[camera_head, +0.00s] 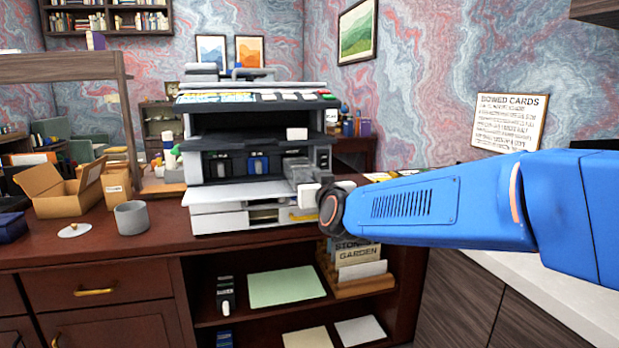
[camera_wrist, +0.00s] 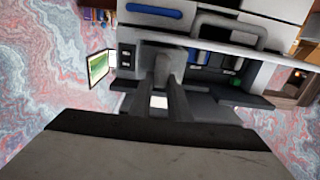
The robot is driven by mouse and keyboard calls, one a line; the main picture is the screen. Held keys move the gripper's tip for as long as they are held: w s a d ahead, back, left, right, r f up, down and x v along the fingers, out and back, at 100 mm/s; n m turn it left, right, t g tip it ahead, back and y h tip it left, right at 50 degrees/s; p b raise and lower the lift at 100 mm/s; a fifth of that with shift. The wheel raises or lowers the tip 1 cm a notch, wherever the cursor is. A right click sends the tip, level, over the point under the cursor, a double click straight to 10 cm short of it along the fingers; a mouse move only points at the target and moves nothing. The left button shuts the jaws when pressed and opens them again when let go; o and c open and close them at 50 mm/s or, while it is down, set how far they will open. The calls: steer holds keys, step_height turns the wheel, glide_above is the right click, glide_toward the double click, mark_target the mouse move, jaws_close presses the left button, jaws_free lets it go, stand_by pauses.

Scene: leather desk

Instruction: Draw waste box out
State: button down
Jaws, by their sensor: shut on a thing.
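A large white and dark-grey printer (camera_head: 215,198) stands on the brown desk in the head view. A grey, partly see-through box (camera_head: 298,170), which looks like the waste box, is at the printer's front right. My gripper (camera_head: 309,190) is at that same corner, shut on what appears to be this box. In the wrist view, my gripper's dark fingers (camera_wrist: 166,82) reach toward the printer's front, close together. What lies between the fingertips is mostly hidden. I cannot tell how far the box stands out from its slot.
A grey cup (camera_head: 131,218) and a white lid (camera_head: 74,230) sit on the desk to the left, with an open cardboard box (camera_head: 62,195) behind. An open shelf with papers and a book stand lies below the printer. A white counter is at the right.

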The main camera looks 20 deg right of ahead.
steer(key=s, duration=1.1)
steer(key=shift+s, duration=0.35)
stand_by(0.5)
steer(key=shift+s, duration=0.1)
